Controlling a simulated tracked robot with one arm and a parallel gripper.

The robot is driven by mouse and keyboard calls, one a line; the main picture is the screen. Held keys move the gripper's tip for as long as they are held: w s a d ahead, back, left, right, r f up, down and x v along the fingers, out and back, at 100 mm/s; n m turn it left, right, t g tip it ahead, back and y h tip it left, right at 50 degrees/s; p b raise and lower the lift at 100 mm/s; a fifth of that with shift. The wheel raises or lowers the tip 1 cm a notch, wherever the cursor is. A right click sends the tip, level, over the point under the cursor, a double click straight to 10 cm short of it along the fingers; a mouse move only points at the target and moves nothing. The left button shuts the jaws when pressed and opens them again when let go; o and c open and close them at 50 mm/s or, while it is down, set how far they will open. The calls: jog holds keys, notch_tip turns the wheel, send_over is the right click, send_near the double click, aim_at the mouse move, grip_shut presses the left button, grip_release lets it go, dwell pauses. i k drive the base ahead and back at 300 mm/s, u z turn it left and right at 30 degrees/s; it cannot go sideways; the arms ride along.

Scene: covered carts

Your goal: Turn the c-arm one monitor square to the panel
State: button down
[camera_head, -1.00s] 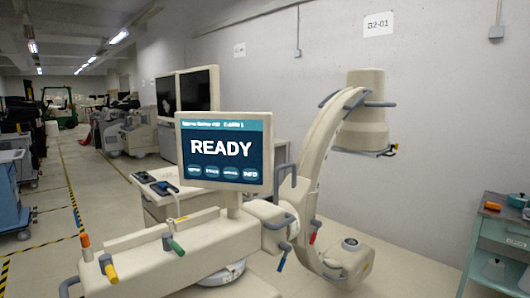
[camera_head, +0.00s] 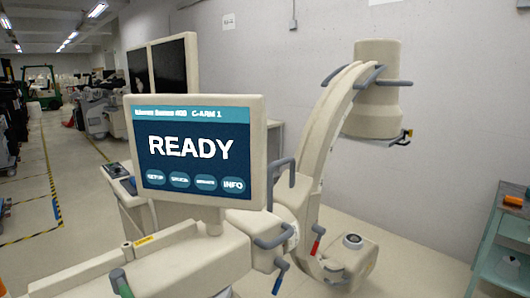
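The C-arm 1 monitor (camera_head: 195,150) stands left of centre on a short post above a beige base. Its screen faces me, slightly turned, and reads READY with C-ARM 1 in its header and a row of several buttons below. A grey handle (camera_head: 280,183) is at its right edge. The curved C-arm (camera_head: 325,135) rises behind it to the right, with a large beige head (camera_head: 374,95) at its top. A round-topped unit (camera_head: 350,260) sits at its lower end. My gripper is not in view.
Two dark screens (camera_head: 170,68) stand behind the monitor. A green-grey cart (camera_head: 505,245) with an orange item (camera_head: 513,201) on top is at the right edge. Open floor with yellow-black tape (camera_head: 48,180) lies at the left.

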aim_at(208, 151)
jog(key=z, duration=0.05)
jog(key=k, duration=0.5)
jog(key=z, duration=0.4)
jog(key=i, duration=1.45)
jog(key=u, duration=0.4)
